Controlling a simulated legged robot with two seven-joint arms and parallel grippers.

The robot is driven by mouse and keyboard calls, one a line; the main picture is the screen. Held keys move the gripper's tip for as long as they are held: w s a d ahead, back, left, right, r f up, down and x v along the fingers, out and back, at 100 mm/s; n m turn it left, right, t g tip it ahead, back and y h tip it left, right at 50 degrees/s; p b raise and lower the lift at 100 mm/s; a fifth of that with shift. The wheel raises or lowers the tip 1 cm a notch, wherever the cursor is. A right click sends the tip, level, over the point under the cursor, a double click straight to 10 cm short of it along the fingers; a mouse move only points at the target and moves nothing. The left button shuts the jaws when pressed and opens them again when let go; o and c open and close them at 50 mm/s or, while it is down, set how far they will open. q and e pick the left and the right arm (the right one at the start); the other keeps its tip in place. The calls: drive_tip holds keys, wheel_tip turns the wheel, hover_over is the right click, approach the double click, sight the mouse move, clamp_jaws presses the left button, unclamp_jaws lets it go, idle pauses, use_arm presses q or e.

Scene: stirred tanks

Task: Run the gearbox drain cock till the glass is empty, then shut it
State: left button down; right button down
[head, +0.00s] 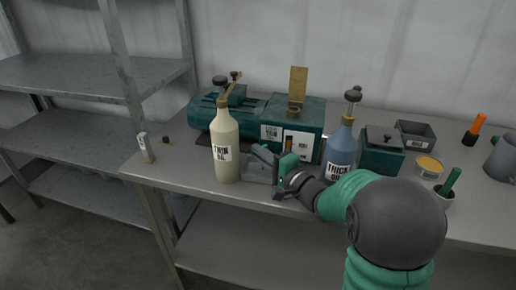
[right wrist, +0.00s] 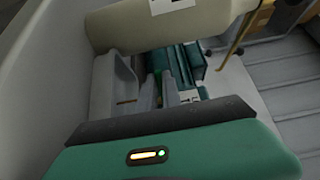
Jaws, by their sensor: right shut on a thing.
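The teal gearbox (head: 312,113) stands on the bench, joined to a motor (head: 198,112) on its left. Its front has a white plate (head: 303,146) with a small glass (head: 289,142) showing a brownish-amber tint; the level is too small to read. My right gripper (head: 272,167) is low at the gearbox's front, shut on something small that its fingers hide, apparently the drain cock. In the right wrist view its fingers (right wrist: 171,92) point at the gearbox (right wrist: 183,62). A grey pan (head: 256,168) sits beside the fingers, also seen in the wrist view (right wrist: 118,85). My left gripper is out of view.
A cream THIN OIL bottle (head: 226,146) stands close left of the gripper, a blue THICK OIL bottle (head: 341,146) to its right. A teal box (head: 381,157), grey bin (head: 415,133), tin (head: 429,167) and jug (head: 501,158) fill the right. The bench's left end is mostly clear.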

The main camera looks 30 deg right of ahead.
drive_tip(key=shift+d+f, duration=0.1)
drive_tip(key=shift+f, duration=0.1)
idle(0.3)
drive_tip(key=c, duration=1.5)
unclamp_jaws()
